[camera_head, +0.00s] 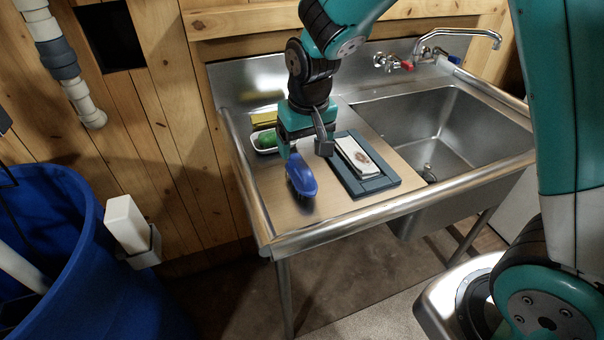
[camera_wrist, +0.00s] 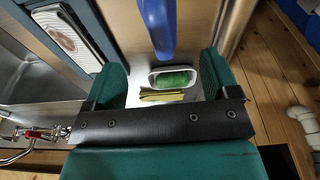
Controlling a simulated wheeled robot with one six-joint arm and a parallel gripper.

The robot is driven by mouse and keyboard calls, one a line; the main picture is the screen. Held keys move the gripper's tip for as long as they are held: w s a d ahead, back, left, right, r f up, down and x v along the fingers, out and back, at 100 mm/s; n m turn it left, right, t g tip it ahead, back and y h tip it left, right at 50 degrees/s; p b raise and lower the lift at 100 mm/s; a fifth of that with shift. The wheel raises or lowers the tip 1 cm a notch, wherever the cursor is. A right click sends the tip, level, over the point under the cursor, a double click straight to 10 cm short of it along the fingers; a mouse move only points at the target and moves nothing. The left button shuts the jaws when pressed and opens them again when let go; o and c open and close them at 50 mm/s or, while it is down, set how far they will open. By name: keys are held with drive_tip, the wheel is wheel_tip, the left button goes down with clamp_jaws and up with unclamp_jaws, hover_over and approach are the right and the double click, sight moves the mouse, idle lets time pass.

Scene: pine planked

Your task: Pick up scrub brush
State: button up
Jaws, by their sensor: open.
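The blue scrub brush (camera_head: 301,176) lies on the steel drainboard of the sink, near its left front part. In the wrist view the brush (camera_wrist: 157,27) shows as a blue shape at the top middle, partly cut off by the picture edge. My gripper (camera_head: 305,148) is just above and behind the brush in the head view. Its jaws are open, and in the wrist view the green fingers (camera_wrist: 165,80) stand apart with nothing held between them. I cannot tell whether a finger touches the brush.
A white dish (camera_head: 264,141) with a green item stands behind the brush, beside a yellow sponge (camera_head: 263,119). A dark blue tray (camera_head: 376,185) holding a white block (camera_head: 356,154) lies to the right. The sink basin (camera_head: 440,125) is farther right. A blue bin (camera_head: 75,275) stands at left.

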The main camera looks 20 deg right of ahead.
sight(302, 164)
drive_tip(key=f, duration=0.3)
drive_tip(key=w+f+p, duration=0.1)
drive_tip(key=f, duration=0.5)
drive_tip(key=shift+w+f, duration=0.15)
drive_tip(key=shift+w, duration=0.1)
drive_tip(key=shift+c, duration=0.3)
drive_tip(key=c, duration=1)
